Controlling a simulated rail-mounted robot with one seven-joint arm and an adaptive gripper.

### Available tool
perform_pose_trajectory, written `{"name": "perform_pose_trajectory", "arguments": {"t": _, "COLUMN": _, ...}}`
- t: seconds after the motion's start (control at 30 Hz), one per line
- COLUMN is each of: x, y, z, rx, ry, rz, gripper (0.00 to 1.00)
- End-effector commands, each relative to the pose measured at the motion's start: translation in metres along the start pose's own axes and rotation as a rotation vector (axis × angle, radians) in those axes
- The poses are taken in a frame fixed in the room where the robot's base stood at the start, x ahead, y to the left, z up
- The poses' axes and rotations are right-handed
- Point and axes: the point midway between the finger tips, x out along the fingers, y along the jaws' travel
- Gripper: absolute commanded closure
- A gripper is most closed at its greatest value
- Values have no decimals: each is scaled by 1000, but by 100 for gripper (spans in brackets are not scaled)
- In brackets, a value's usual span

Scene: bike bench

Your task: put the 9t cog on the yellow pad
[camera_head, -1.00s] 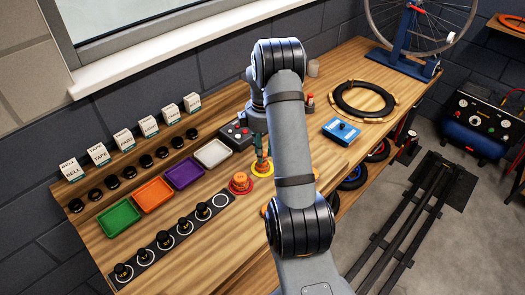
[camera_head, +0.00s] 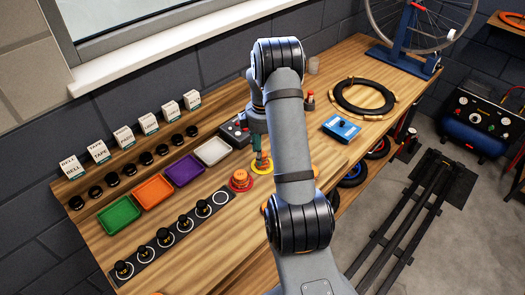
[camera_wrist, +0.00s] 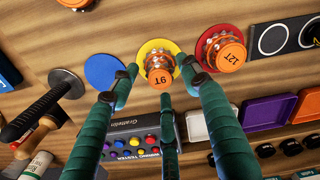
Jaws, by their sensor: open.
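The 9T cog (camera_wrist: 160,72), an orange-capped toothed piece, stands on the round yellow pad (camera_wrist: 147,47) in the wrist view. The yellow pad also shows in the head view (camera_head: 262,169), partly hidden by my gripper. My gripper (camera_wrist: 162,82) has green fingers spread open around the cog, with gaps at its sides. I cannot tell whether any finger touches it. In the head view my gripper (camera_head: 259,152) points down over the yellow pad, partly behind my arm.
The 12T cog (camera_wrist: 230,53) stands on the red pad (camera_wrist: 209,41) beside the yellow one. A bare blue pad (camera_wrist: 104,71) lies on the other side. A grey tester box (camera_wrist: 130,136) and a white tray (camera_head: 213,152) are close by. Several black-knobbed pieces line a dark strip (camera_head: 147,262).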

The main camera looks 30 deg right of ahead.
Motion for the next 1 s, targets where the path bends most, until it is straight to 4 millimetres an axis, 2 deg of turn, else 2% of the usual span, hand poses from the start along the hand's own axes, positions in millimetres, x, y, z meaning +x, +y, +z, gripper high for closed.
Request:
{"name": "perform_pose_trajectory", "arguments": {"t": 0.27, "x": -12, "y": 1, "z": -1, "rx": 0, "ry": 2, "rz": 4, "gripper": 53}}
{"name": "perform_pose_trajectory", "arguments": {"t": 0.7, "x": -101, "y": 1, "z": 0, "rx": 0, "ry": 2, "rz": 5, "gripper": 53}}
{"name": "perform_pose_trajectory", "arguments": {"t": 0.8, "x": -114, "y": 1, "z": 0, "rx": 0, "ry": 1, "rz": 3, "gripper": 53}}
{"name": "perform_pose_trajectory", "arguments": {"t": 1.0, "x": -124, "y": 0, "z": 0, "rx": 0, "ry": 0, "rz": 0, "gripper": 53}}
